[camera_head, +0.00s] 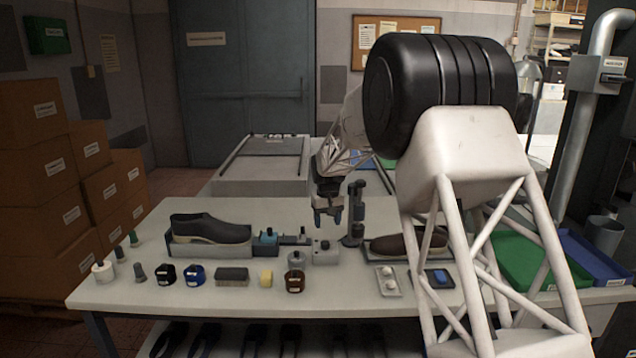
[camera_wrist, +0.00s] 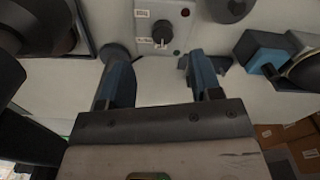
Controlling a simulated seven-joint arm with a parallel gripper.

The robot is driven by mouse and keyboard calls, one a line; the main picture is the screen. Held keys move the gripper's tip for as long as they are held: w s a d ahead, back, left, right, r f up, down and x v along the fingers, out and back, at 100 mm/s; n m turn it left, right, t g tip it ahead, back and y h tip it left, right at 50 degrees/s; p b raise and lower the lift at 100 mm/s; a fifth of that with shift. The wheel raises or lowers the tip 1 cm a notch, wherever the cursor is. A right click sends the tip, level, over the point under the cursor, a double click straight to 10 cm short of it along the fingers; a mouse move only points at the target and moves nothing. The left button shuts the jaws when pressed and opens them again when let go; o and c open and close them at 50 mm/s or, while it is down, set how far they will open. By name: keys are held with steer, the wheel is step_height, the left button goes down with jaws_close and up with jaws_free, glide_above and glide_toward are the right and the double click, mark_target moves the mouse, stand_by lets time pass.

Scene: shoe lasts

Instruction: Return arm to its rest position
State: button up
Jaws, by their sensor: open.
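My gripper (camera_head: 328,216) hangs above the back middle of the table in the head view, between the black shoe and the brown shoe. In the wrist view its two blue-padded fingers (camera_wrist: 160,75) are apart with nothing between them. Below and beyond the fingers is a grey control box (camera_wrist: 165,27) with a black knob and a red button; it also shows in the head view (camera_head: 326,254). My arm's large black joint and white lattice link fill the right side of the head view.
A black shoe (camera_head: 208,229) on a grey stand is at left, a brown shoe (camera_head: 405,243) at right, partly hidden by my arm. A dark upright post (camera_head: 356,212) stands close to my gripper. Green tray (camera_head: 520,262) at right.

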steer(key=s+d+r+m, duration=0.1)
steer(key=s+d+r, duration=0.3)
steer(key=s, duration=0.7)
steer(key=s+d+r+t, duration=0.1)
steer(key=s+d+r, duration=0.2)
steer(key=s+r, duration=0.5)
steer(key=s+d+r+m, duration=0.1)
steer(key=s+d+r, duration=0.25)
steer(key=s, duration=0.95)
steer(key=s+d+f, duration=0.2)
steer(key=s, duration=1.2)
steer(key=s+d+f+m+t, duration=0.1)
steer(key=s+d+f, duration=0.1)
steer(key=s, duration=1.3)
steer(key=shift+d+f, duration=0.15)
